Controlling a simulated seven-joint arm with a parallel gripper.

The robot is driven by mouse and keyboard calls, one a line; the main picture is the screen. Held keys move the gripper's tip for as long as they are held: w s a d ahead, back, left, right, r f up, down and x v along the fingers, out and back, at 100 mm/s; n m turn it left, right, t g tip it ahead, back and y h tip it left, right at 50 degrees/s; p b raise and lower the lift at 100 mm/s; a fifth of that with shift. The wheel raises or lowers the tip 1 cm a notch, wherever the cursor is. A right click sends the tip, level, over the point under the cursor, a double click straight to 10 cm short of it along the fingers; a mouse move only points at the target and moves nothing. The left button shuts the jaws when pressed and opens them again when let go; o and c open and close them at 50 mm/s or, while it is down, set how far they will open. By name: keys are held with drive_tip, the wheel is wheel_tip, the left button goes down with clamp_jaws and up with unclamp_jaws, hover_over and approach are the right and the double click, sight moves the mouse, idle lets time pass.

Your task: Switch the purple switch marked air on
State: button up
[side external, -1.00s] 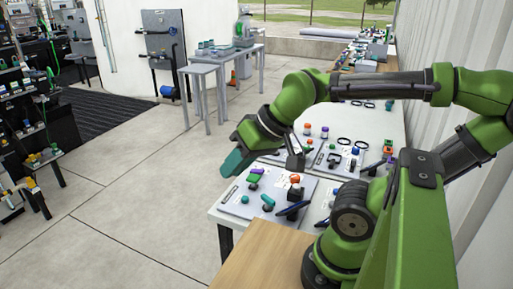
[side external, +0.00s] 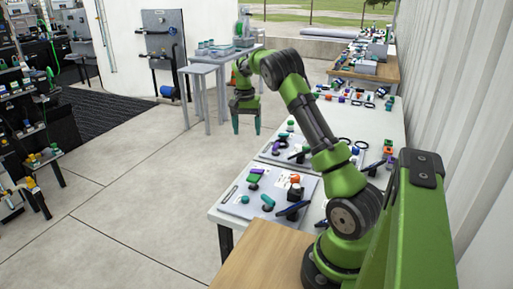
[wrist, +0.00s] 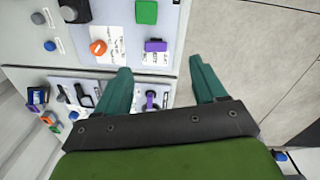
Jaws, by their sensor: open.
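In the wrist view, a purple switch (wrist: 155,45) sits on a light panel beyond my fingers, beside white paper labels (wrist: 155,58) whose writing I cannot read reliably. A second purple part (wrist: 150,95) shows on another panel, between my fingertips in the picture. I cannot tell which purple part is marked air. In the side view, a purple part (side external: 253,179) sits on the nearest panel. My gripper (side external: 246,131) hangs fingers-down beyond that panel, near the table's left edge. It also shows in the wrist view (wrist: 163,75), teal fingers apart, open and empty.
An orange knob (wrist: 98,47) and a green block (wrist: 146,12) are near the purple switch. Several panels with knobs and levers fill the white table (side external: 375,132). Open concrete floor (side external: 150,190) lies left of the table.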

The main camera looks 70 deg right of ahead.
drive_tip(key=m+g, duration=0.2)
hover_over(258, 170)
drive_tip(key=w+d, duration=0.1)
drive_tip(key=w, duration=0.2)
drive_tip(key=w+x, duration=0.1)
drive_tip(key=x, duration=0.4)
drive_tip(key=shift+m, duration=0.4)
drive_tip(key=x, duration=0.4)
drive_tip(key=a+x, duration=0.1)
drive_tip(key=x, duration=0.4)
drive_tip(key=w+x, duration=0.1)
drive_tip(key=x, duration=0.4)
drive_tip(key=shift+a+f, duration=0.15)
drive_tip(key=shift+f, duration=0.1)
drive_tip(key=shift+w, duration=0.1)
drive_tip(key=c, duration=0.8)
drive_tip(key=shift+s+r+t, duration=0.1)
drive_tip(key=shift+s+t, duration=0.2)
drive_tip(key=shift+t, duration=0.6)
drive_tip(key=shift+s+t, duration=0.25)
drive_tip(key=shift+t, duration=1.45)
